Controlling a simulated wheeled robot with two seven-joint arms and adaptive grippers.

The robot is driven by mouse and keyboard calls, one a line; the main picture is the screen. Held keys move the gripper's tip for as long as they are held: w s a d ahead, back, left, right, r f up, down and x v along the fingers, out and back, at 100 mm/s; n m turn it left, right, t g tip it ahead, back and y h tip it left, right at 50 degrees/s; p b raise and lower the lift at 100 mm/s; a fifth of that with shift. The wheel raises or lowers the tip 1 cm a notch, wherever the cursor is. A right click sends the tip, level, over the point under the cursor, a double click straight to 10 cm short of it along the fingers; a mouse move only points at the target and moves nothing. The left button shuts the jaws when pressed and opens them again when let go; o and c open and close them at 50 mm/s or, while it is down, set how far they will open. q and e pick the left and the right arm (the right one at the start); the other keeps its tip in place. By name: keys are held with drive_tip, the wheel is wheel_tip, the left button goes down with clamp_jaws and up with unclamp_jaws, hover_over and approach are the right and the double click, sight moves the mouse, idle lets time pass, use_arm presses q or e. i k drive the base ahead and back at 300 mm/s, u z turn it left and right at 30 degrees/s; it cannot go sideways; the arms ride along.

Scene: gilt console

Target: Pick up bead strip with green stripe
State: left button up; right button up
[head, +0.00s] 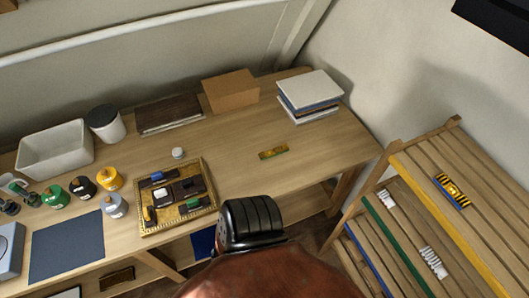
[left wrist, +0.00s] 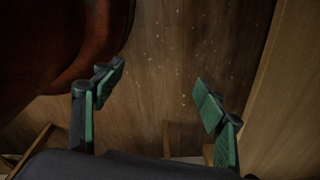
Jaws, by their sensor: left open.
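A small gold strip with green on it (head: 273,152) lies flat on the wooden table, right of the middle. It looks like the bead strip with the green stripe, but its beads are too small to make out. My left gripper (left wrist: 156,98) shows only in the left wrist view. Its green-padded fingers are wide apart with nothing between them, above a brown wooden floor. It is away from the strip, which is not in that view. My right gripper is in neither view.
A gold-framed tray (head: 147,230) with small blocks stands left of the strip. Paint jars (head: 109,179), a white bin (head: 55,150), a cardboard box (head: 230,91) and stacked books (head: 310,90) stand around. A slatted rack (head: 410,224) is at right. Table around the strip is clear.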

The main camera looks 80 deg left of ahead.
sight(273, 151)
drive_tip(key=u, duration=1.9)
